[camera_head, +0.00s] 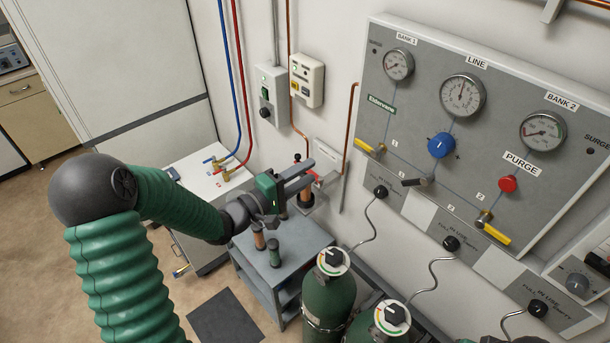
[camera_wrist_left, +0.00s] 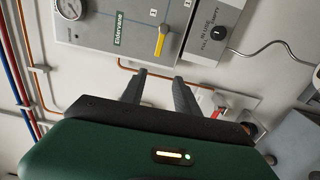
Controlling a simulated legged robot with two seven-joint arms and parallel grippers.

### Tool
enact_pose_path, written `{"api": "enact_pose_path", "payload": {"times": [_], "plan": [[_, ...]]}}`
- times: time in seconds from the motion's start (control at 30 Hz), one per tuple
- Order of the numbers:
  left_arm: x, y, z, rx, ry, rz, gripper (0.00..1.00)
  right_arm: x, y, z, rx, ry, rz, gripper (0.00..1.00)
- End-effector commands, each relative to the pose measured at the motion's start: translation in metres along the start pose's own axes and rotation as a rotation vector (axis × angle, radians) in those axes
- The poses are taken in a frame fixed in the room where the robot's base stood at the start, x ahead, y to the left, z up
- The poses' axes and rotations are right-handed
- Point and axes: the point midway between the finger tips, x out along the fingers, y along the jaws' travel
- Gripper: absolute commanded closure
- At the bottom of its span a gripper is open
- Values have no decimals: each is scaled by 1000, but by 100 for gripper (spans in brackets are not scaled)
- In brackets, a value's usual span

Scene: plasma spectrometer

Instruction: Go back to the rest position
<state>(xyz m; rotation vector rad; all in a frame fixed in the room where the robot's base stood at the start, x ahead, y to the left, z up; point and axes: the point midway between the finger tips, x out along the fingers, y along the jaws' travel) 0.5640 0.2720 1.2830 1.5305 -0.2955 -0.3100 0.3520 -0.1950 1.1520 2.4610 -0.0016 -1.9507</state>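My left arm comes in from the left in the head view. Its gripper (camera_head: 311,176) is in front of the wall, by a small wall fitting with a red part (camera_head: 317,180). In the left wrist view the two dark fingers of the left gripper (camera_wrist_left: 160,85) stand apart with nothing between them. The fitting with the red part (camera_wrist_left: 222,113) shows to the right of the fingers there. I cannot tell whether the gripper touches it. My right gripper is not seen.
A grey gauge panel (camera_head: 400,120) with knobs and yellow levers fills the right wall. Green gas cylinders (camera_head: 328,295) stand below it. A grey cart (camera_head: 255,268) is under the left gripper, and a white cabinet (camera_head: 195,185) is behind the arm. Floor (camera_head: 225,285) shows at lower left.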

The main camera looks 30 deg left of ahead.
Motion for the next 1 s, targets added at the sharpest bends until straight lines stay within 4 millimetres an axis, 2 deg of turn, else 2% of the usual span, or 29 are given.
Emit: {"api": "enact_pose_path", "payload": {"times": [0.37, 0.47, 0.57, 0.6, 0.67, 0.8, 0.9, 1.0], "plan": [[1, -3, 1, 10, 1, -10, 63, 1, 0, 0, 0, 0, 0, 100], [6, -26, 5, 97, 17, -95, 63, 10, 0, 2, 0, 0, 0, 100], [8, -77, 12, 309, 42, -300, 63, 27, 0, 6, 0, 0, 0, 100], [4, -99, 15, 415, 43, -404, 63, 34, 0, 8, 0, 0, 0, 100], [-8, -130, 20, 567, 25, -563, 63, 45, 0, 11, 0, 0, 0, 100], [-54, -184, 43, 852, -113, -903, 63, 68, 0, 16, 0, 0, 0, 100], [-96, -213, 72, 983, -297, -1090, 63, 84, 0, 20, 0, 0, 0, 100], [-132, -229, 105, 1045, -497, -1191, 63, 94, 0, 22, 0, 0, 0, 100]]}}
